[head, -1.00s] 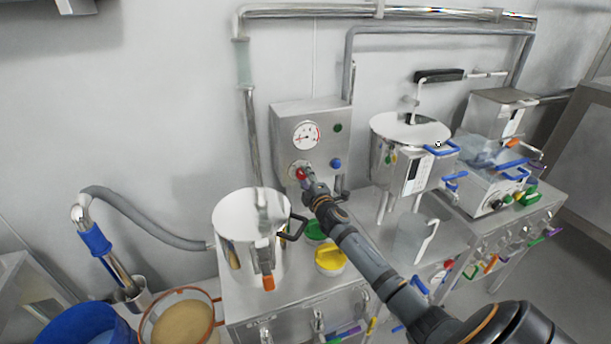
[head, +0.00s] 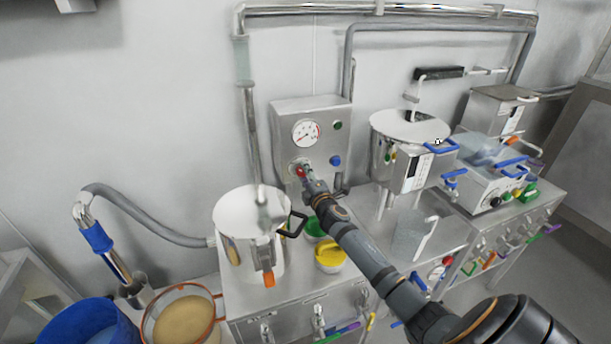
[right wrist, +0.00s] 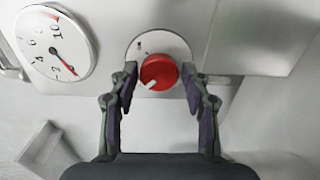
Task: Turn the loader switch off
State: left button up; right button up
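The loader switch appears to be the red round knob (head: 300,173) on the front of a grey steel control box (head: 290,113) on the wall. In the right wrist view the red knob (right wrist: 159,71) has a white pointer mark aimed at its lower left, and a round pale plate behind it. My right gripper (head: 308,176) is at the knob. In the right wrist view its two fingers (right wrist: 159,75) stand open on either side of the knob, with small gaps showing. My left gripper is not in view.
A pressure gauge (head: 306,133) sits above the knob, with a blue button (head: 336,161) and a dark green one (head: 338,126) to the right. A steel pot (head: 240,265) with a black handle stands below left. A lidded steel vessel (head: 388,160) stands to the right.

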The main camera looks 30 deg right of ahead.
jog(key=shift+o, duration=1.1)
jog(key=v, duration=1.2)
